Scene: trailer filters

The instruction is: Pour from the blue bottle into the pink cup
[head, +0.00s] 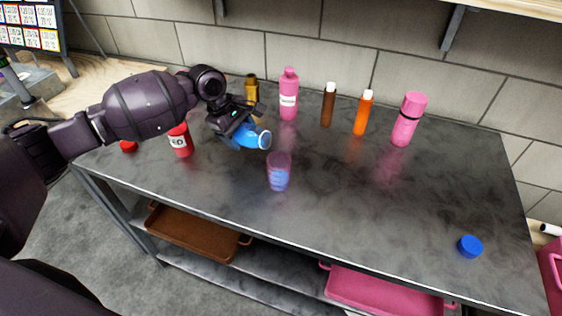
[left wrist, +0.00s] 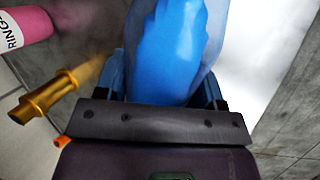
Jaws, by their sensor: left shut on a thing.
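The blue bottle (head: 252,138) is gripped in my left gripper (head: 236,128), above the table. It is tipped nearly on its side, with its open, pale-rimmed mouth pointing right. The pink cup (head: 279,170) stands upright on the table, just right of and below the mouth in the head view. The cup is see-through, and its lower part looks blue. No stream between mouth and cup can be made out. In the left wrist view the blue bottle (left wrist: 168,55) fills the space between the fingers. My right gripper is not in view.
A red bottle (head: 181,140) stands left of my gripper. Along the back stand a gold bottle (head: 252,88), pink bottles (head: 289,95) (head: 408,120), a brown bottle (head: 328,105) and an orange bottle (head: 363,113). A blue cap (head: 470,246) lies at right. The table's front middle is clear.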

